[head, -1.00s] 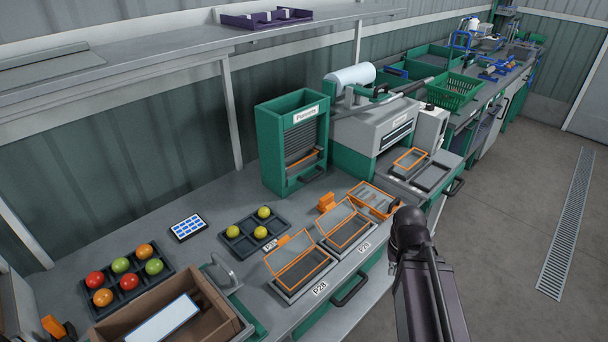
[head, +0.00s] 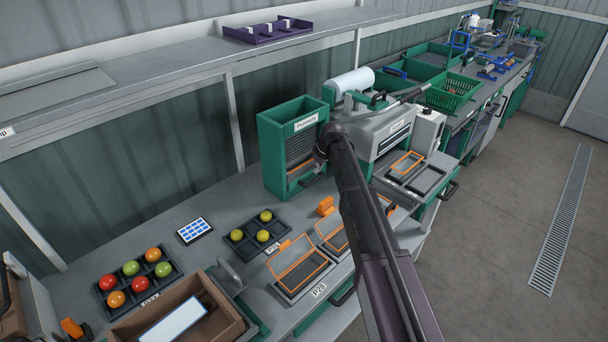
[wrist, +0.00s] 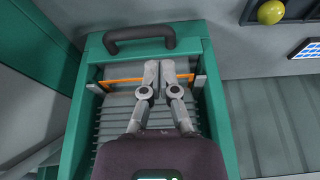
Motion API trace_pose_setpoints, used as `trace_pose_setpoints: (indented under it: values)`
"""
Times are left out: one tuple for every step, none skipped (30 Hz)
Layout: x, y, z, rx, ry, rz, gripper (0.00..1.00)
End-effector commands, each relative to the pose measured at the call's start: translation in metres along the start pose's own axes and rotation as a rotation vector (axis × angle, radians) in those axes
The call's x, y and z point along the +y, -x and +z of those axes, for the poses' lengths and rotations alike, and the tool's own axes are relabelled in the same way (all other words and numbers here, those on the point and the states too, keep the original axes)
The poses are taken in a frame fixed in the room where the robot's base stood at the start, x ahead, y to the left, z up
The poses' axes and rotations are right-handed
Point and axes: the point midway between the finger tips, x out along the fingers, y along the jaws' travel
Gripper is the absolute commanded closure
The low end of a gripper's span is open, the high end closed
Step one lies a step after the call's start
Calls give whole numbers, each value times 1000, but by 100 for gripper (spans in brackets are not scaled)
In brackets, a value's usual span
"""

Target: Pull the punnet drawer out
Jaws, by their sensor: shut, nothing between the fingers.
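The green punnet unit (head: 290,150), labelled "Punnets", stands on the bench against the wall. Its grey ribbed front and an orange strip (wrist: 120,84) show in the wrist view. The drawer's dark bar handle (wrist: 140,36) is at the unit's bottom front, near the top of the wrist view; the drawer looks closed. My gripper (wrist: 172,68) is shut and empty, its two fingers close together in front of the ribbed face, with the tips near the orange strip and apart from the handle. In the head view my arm hides part of the unit's front and the gripper is hard to make out.
A grey sealing machine (head: 385,130) with a white roll stands right of the unit. Orange-framed trays (head: 300,265) lie in front. A shelf (head: 200,68) runs above.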

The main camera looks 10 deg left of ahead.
Motion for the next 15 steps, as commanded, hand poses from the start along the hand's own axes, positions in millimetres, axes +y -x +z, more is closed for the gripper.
trace_pose_setpoints:
  values:
    - [3,-1,-17,9,23,-2,100]
    - [2,-2,-22,13,33,-3,100]
    - [2,-3,-27,17,45,-4,100]
    - [1,-3,-30,19,51,-5,100]
    - [1,-4,-32,21,55,-5,100]
    - [0,-4,-33,22,59,-5,100]
    - [0,-4,-33,23,60,-6,100]
    - [0,-4,-33,23,61,-6,100]
    - [0,-4,-33,23,61,-6,100]
    - [-1,-4,-32,23,61,-6,100]
    - [-1,-4,-32,23,60,-6,100]
    - [-1,-4,-32,23,60,-6,100]
    - [-1,-4,-32,23,60,-6,100]
    - [-1,-4,-32,23,60,-6,100]
    - [-1,-4,-32,23,60,-6,100]
